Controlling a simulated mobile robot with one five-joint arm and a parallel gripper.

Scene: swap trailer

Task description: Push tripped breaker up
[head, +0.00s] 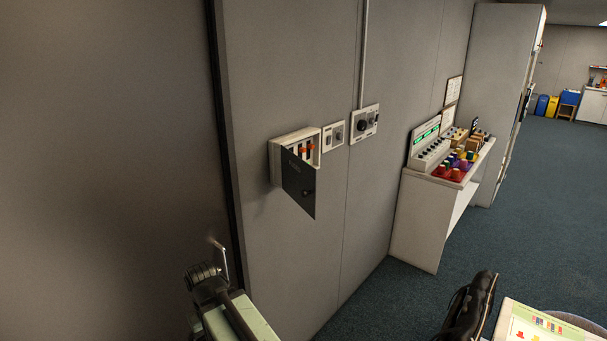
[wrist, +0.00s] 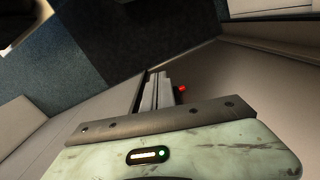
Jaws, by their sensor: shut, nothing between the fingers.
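The breaker box (head: 275,163) is mounted on the grey wall, left of centre in the head view. Its dark door (head: 298,182) hangs open at the front. Several breaker switches (head: 306,149) with orange-red parts show inside, above the door; the door hides their lower part, and I cannot tell which one is tripped. My gripper (wrist: 158,78) shows in the wrist view with its fingers shut together and empty. A small red spot beside the fingers is too small to identify. In the head view my pale green arm is at the bottom left, below and apart from the box.
Right of the box are a small wall plate (head: 333,135) and a panel with a dark knob (head: 364,124), under a vertical conduit (head: 363,50). A white bench (head: 421,222) with coloured knobs stands further right. Carpeted floor (head: 545,200) is open beyond it.

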